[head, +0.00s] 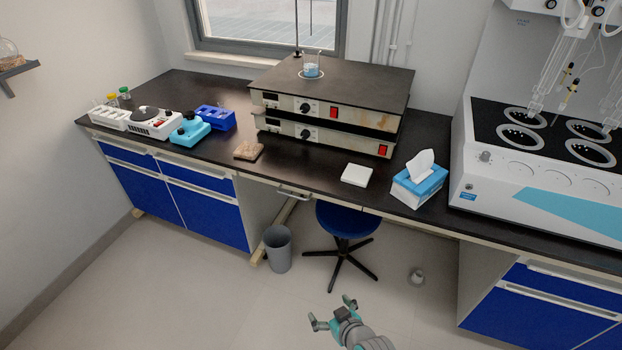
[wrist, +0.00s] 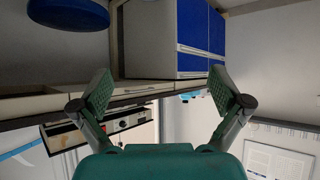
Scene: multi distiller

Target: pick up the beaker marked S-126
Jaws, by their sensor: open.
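My gripper (head: 333,312) is open and empty, low in front of the bench and far from the beaker. In the wrist view my gripper (wrist: 163,100) shows both fingers spread with nothing between them. I cannot make out the beaker in the wrist view.
The black bench (head: 300,165) also holds a tissue box (head: 419,182), a white pad (head: 357,174), a blue rack (head: 215,118) and a large multi-distiller (head: 545,150). A stool (head: 346,222) and a grey bin (head: 277,247) stand before the bench. A thin rod rises near the beaker.

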